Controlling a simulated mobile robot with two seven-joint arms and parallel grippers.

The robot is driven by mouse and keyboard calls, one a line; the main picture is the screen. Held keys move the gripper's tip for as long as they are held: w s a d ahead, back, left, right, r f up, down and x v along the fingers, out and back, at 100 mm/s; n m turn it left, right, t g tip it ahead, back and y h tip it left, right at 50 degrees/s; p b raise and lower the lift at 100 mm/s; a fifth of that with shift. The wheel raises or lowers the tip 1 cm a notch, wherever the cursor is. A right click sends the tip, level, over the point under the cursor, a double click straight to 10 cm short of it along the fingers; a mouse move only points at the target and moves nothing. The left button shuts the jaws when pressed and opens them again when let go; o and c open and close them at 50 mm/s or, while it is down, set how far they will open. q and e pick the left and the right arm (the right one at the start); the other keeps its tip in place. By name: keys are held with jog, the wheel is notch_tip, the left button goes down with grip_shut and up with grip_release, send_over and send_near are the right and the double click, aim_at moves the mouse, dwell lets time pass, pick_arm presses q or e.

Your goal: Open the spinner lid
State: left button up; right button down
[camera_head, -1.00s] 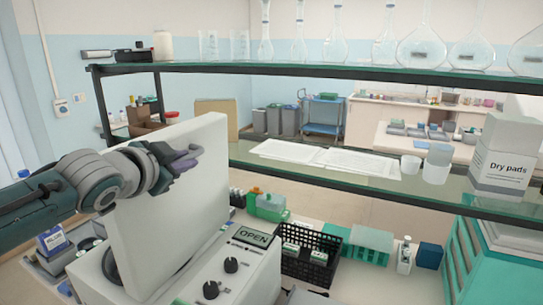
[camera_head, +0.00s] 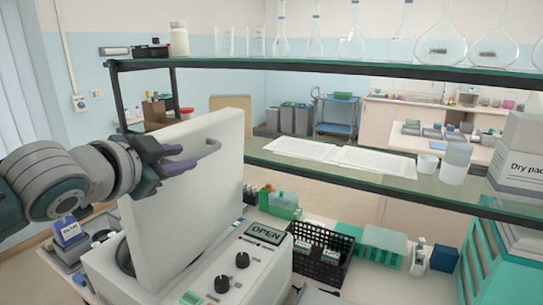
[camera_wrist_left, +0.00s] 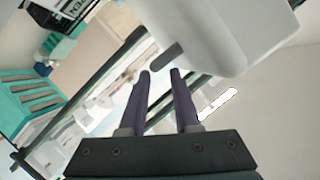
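The white spinner lid (camera_head: 195,195) stands raised, nearly upright, on the white spinner (camera_head: 215,275) with its black knobs and a display reading "OPEN" (camera_head: 264,233). The lid's grey handle (camera_head: 207,148) is near its upper edge. My left gripper (camera_head: 187,156) is open beside the handle, its two purple fingers apart. In the left wrist view, the fingertips (camera_wrist_left: 160,72) point at the handle (camera_wrist_left: 167,57), with nothing seen clamped between them. The lid (camera_wrist_left: 225,35) fills the upper right there. Whether a fingertip touches the handle cannot be told. My right gripper is not in view.
A glass shelf (camera_head: 350,184) with trays, cups and a "Dry pads" box (camera_head: 517,160) crosses behind the spinner. A black basket (camera_head: 322,262) and green bottle holder (camera_head: 283,207) stand right of it. A teal rack (camera_head: 480,260) is at far right.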

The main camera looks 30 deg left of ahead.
pick_arm(q)
jog(key=shift+v, duration=1.6)
jog(key=s+d+f+n+g+h+p, duration=0.1)
jog(key=s+d+g+p, duration=0.4)
jog(key=s+d, duration=0.3)
jog(key=s+d+f+n+g+h+p, duration=0.1)
jog(key=s+d+g+p, duration=0.3)
jog(key=s, duration=1.2)
jog(key=d+n+g+h, duration=0.1)
jog(key=d, duration=0.3)
jog(key=shift+g+p, duration=0.3)
jog(key=shift+p, duration=0.1)
